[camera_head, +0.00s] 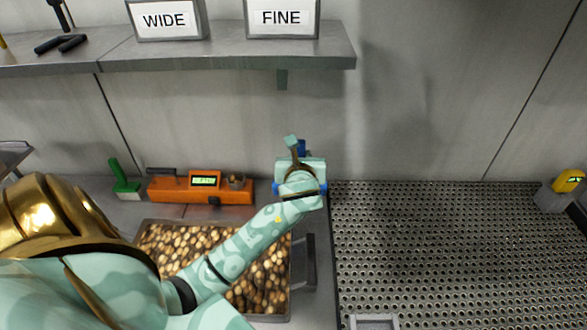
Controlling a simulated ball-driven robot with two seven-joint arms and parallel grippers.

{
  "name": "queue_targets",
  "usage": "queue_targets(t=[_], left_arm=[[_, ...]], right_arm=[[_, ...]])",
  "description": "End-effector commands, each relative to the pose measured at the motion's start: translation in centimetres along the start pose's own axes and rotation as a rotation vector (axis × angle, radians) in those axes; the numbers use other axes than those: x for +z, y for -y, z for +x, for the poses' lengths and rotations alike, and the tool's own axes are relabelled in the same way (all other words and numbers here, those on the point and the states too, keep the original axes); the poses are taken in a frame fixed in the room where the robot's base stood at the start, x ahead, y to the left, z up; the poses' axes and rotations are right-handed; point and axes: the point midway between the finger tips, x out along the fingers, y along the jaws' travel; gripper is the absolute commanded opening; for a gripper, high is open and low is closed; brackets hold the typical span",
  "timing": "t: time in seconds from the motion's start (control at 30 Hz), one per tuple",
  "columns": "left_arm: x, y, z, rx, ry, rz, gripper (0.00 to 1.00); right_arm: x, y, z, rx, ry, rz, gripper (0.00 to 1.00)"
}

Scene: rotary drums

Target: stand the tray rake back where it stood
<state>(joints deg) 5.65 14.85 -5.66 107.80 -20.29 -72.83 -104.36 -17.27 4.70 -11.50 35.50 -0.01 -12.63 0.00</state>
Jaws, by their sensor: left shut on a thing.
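My left gripper (296,153) is in the middle of the view, reaching away from me beyond the tray of nuts. It is shut on a blue thing (302,147), which I take for the tray rake. Only small blue parts of it show around the hand, above it and at both sides low down. The rest is hidden behind my gripper and wrist, so I cannot tell its tilt or whether it touches the counter. My right gripper is out of view.
A metal tray (291,270) of brown nuts lies under my left forearm. Behind it stand an orange scale (170,190) and a green tool (122,182). A shelf (230,58) with WIDE and FINE signs overhangs. A perforated surface (450,240) at right is largely clear, with a yellow-topped device (567,184) at its far right.

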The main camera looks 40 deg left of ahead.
Motion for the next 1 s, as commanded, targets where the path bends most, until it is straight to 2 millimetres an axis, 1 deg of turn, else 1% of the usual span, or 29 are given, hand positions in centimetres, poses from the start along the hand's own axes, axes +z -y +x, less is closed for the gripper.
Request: queue_targets(t=[0.03,0.1,0.3,0.4,0.5,0.67,0.77,0.8,0.9,1.0], left_arm=[[-0.2,-0.2,0.9,0.002,0.002,0.001,0.0],[-0.3,-0.6,2.1,0.002,0.002,0.002,0.0],[-2.5,-1.2,5.0,0.001,0.0,0.001,0.0],[-3.2,-1.4,6.2,0.001,0.002,0.001,0.0],[-3.6,-1.6,6.9,0.0,0.002,0.0,0.0],[-4.1,-1.7,7.5,0.0,0.001,0.0,0.0],[-4.9,-2.0,8.6,0.001,0.0,0.0,0.0],[-5.8,-1.9,8.7,0.001,-0.001,0.001,0.0],[-7.3,-1.9,9.2,0.001,-0.001,0.002,0.0],[-7.5,-1.9,9.2,-0.001,0.001,-0.001,0.0]], right_arm=[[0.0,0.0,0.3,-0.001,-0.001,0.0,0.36],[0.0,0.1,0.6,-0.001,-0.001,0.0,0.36],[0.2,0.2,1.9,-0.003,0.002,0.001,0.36],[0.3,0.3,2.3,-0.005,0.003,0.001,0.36],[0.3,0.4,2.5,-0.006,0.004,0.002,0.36],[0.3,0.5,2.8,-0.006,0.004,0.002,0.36],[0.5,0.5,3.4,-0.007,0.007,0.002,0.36],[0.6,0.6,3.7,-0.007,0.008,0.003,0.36],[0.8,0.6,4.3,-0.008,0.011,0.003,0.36],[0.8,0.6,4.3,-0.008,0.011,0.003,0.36]])
